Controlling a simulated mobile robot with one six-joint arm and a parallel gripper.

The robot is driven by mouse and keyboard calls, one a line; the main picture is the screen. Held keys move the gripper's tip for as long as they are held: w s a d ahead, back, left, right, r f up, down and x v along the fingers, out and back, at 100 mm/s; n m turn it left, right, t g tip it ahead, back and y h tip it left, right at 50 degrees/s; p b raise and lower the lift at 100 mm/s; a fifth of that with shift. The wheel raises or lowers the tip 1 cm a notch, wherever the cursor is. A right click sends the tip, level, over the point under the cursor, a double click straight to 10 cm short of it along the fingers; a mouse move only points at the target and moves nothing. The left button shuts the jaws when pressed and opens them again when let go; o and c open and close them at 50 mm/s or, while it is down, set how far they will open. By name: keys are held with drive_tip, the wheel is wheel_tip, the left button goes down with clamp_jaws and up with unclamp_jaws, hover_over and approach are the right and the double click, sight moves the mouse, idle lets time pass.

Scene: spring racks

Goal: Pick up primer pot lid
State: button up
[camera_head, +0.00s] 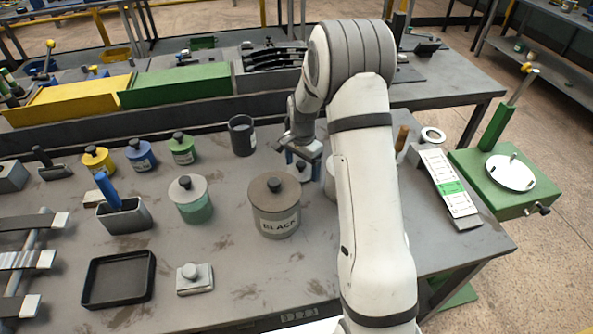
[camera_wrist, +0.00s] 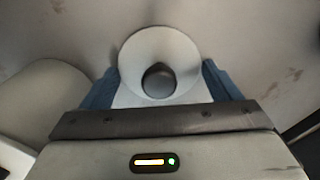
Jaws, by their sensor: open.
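A pale grey round lid with a dark knob (camera_wrist: 160,52), which I take for the primer pot lid, lies under my gripper in the wrist view. Its label does not show. My gripper (camera_wrist: 160,84) has its blue fingers apart, one on each side of the knob; I cannot tell whether they touch the lid. In the head view my gripper (camera_head: 302,166) points down behind and right of the large pot marked BLACK (camera_head: 274,222). There the lid is mostly hidden by my gripper and arm.
A green-filled pot (camera_head: 191,207), a dark cup (camera_head: 242,136) and small yellow, blue and green pots stand to the left. A black tray (camera_head: 119,279) lies in front. A labelled strip (camera_head: 449,185) lies right.

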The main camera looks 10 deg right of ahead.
drive_tip(key=c, duration=0.6)
drive_tip(key=shift+c, duration=0.2)
drive_tip(key=shift+r, duration=0.1)
